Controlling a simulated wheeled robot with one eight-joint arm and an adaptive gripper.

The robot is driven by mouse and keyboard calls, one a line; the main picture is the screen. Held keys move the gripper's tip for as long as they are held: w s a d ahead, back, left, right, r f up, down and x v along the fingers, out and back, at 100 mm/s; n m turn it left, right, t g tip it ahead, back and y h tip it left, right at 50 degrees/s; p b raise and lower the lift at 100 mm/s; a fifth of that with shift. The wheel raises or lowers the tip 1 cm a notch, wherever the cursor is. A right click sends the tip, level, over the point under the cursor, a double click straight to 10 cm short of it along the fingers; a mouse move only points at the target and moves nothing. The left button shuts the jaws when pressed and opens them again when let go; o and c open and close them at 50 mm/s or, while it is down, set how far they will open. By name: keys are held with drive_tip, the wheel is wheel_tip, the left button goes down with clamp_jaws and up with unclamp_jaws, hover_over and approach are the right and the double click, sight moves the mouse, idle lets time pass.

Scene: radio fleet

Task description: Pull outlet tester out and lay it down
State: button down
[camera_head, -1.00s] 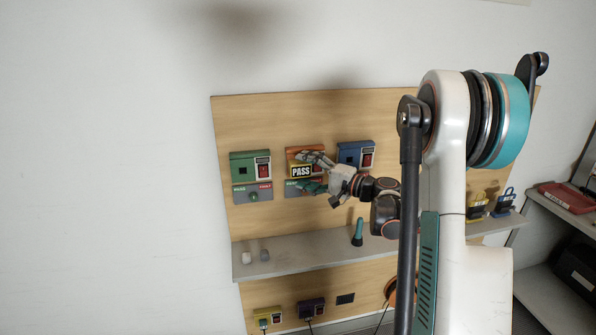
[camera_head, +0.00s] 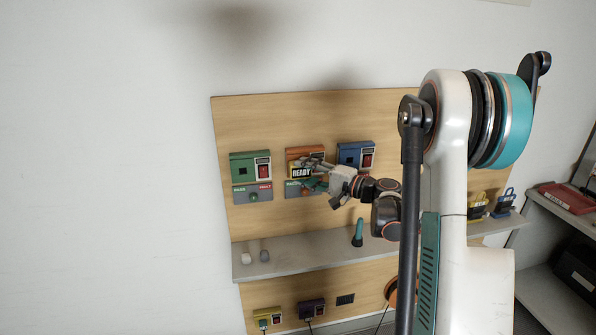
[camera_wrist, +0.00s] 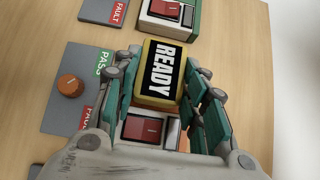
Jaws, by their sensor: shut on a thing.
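The outlet tester (camera_head: 301,173) is a small yellow-framed block with a dark face reading READY. It is in front of the orange outlet unit (camera_head: 304,153) on the wooden board; I cannot tell whether its plug is still in the outlet. My gripper (camera_head: 314,174) is shut on it, with one finger above and one below in the head view. In the wrist view, the tester (camera_wrist: 160,68) sits between the green finger pads of my gripper (camera_wrist: 164,80). The tester's back is hidden.
A grey PASS/FAULT plate with an orange knob (camera_wrist: 71,87) is beside the tester. Green (camera_head: 249,163) and blue (camera_head: 350,152) units flank the orange one. Below, a grey shelf (camera_head: 300,258) holds small items and a teal-handled tool (camera_head: 358,232); much of it is bare.

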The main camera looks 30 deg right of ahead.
drive_tip(key=shift+s+a, duration=0.15)
drive_tip(key=shift+s, duration=0.35)
drive_tip(key=shift+s+a, duration=0.15)
drive_tip(key=shift+s, duration=0.35)
idle(0.9)
drive_tip(key=shift+s+a+b, duration=0.25)
drive_tip(key=shift+s, duration=0.6)
drive_tip(key=shift+s+a+b, duration=0.2)
drive_tip(key=shift+s, duration=0.6)
